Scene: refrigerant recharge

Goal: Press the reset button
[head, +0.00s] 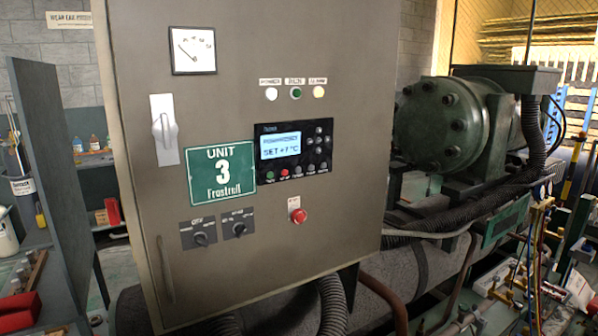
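A grey control cabinet (345,80) stands upright in front of me with its door facing me. A black controller panel (322,143) on it has a lit blue display (280,146) that reads "SET +1 °C" or similar. Below the display is a row of small buttons, among them a green one (269,176) and a red one (284,173); several round dark buttons (318,141) are to the right. Their labels are too small to read, so I cannot tell which is reset. A larger red mushroom button (299,215) sits lower down. Neither gripper is in view.
Three lamps (295,92), white, green and amber, are above the controller. Two rotary selectors (219,231), a green "UNIT 3" sign (222,174), a lever switch (164,130) and a gauge (192,51) are also on the door. A compressor (445,125) and pipes are at right.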

